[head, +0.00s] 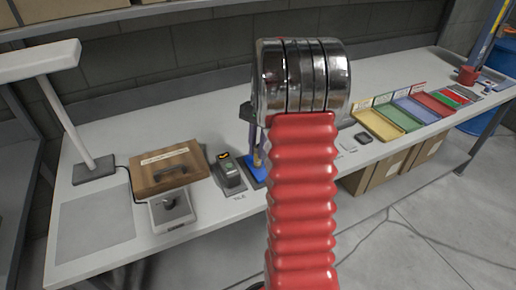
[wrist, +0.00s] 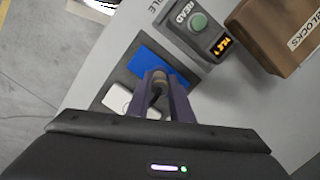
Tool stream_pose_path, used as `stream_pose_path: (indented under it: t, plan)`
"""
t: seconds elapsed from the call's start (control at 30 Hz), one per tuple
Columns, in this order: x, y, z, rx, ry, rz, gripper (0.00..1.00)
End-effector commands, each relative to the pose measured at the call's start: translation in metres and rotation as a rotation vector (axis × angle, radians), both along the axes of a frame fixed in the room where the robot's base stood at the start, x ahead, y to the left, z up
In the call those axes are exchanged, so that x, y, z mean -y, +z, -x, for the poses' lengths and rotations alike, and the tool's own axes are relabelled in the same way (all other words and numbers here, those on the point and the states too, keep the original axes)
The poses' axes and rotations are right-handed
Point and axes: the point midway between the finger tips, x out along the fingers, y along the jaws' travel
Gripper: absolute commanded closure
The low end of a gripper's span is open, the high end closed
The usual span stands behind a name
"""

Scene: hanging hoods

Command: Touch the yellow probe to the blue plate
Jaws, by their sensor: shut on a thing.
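The blue plate (wrist: 150,62) lies on a dark grey base on the bench in the wrist view, and part of it shows behind my arm in the head view (head: 255,173). My gripper (wrist: 158,78) is over the plate's near edge in the wrist view, pointing down. It is shut on a small brownish-yellow piece (wrist: 158,88), apparently the yellow probe, mostly hidden between the fingers. I cannot tell whether its tip touches the plate. In the head view my gripper (head: 256,152) is partly hidden by my arm.
A reader box (wrist: 200,26) with a green button and amber display stands beside the plate. A wooden box (head: 168,167) and a small grey device (head: 171,211) stand to its left. Coloured trays (head: 410,110) lie at right. A lamp (head: 80,150) stands far left.

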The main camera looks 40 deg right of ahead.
Motion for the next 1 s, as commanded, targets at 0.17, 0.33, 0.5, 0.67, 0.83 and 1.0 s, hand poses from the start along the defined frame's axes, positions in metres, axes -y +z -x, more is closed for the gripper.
stream_pose_path:
  t: [0.17, 0.33, 0.5, 0.67, 0.83, 1.0]
  plan:
    - [0.000, -0.002, 0.001, -0.004, 0.000, -0.002, 1.00]
    - [0.000, 0.003, 0.000, -0.002, 0.000, -0.001, 1.00]
    - [0.000, 0.014, 0.000, -0.001, 0.000, -0.001, 1.00]
    - [0.000, 0.023, 0.000, -0.001, 0.000, 0.000, 1.00]
    - [0.000, 0.033, 0.000, -0.001, 0.000, 0.000, 1.00]
    - [0.000, 0.043, 0.000, 0.000, 0.000, 0.000, 1.00]
